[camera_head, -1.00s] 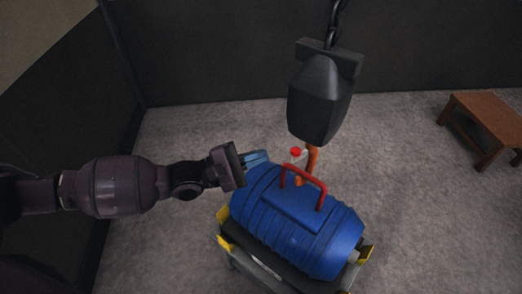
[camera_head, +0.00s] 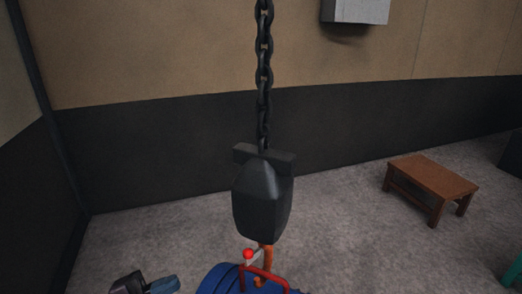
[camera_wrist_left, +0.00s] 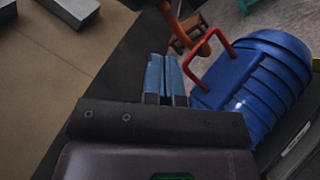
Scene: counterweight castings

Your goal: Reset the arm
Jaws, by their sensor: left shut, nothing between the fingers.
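My left gripper (camera_head: 162,285) shows at the bottom edge of the head view, left of the blue casting (camera_head: 222,282). In the left wrist view its blue fingers (camera_wrist_left: 165,76) are together with nothing between them. The casting (camera_wrist_left: 262,82) lies to the right of the fingers there, apart from them as far as I can tell. Its red handle (camera_head: 262,273) sits under the orange hook (camera_head: 266,258); whether the hook is through the handle I cannot tell. My right gripper is in neither view.
A black hoist block (camera_head: 262,200) hangs on a chain (camera_head: 264,75) above the casting. A brown wooden table (camera_head: 432,182) stands at the right. A grey box (camera_head: 355,11) is on the back wall. The floor between hoist and table is clear.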

